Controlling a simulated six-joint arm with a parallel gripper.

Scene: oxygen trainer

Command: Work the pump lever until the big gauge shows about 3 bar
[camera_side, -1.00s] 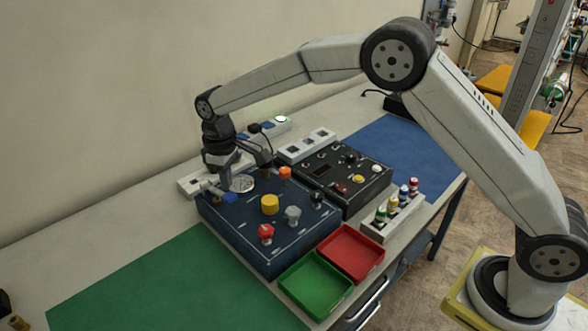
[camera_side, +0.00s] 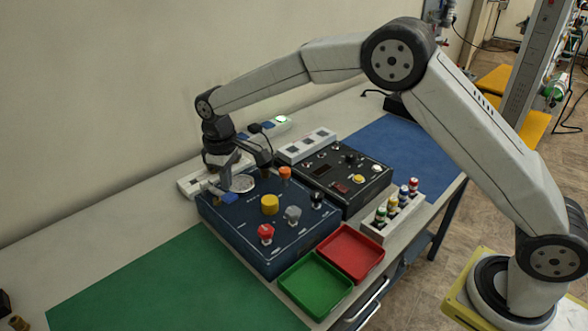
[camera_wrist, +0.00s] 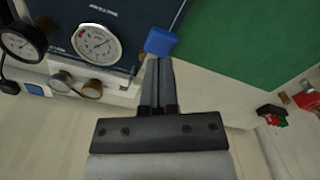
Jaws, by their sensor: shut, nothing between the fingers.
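The pump lever has a blue grip (camera_wrist: 160,41), at the corner of the dark blue panel (camera_side: 270,240); in the side view the grip (camera_side: 229,197) shows just below my fingers. My gripper (camera_wrist: 158,62) is shut and empty, its fingertips right at the blue grip; I cannot tell whether they touch it. The big gauge (camera_wrist: 97,44) is a round white dial beside the lever, and it also shows in the side view (camera_side: 243,184). Its needle is too small to read surely.
The panel carries a yellow knob (camera_side: 269,205), a red knob (camera_side: 265,232) and a grey knob (camera_side: 293,214). A second gauge (camera_wrist: 20,43) stands close to the big one. Green tray (camera_side: 315,283) and red tray (camera_side: 350,252) lie in front. The green mat (camera_side: 165,285) is clear.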

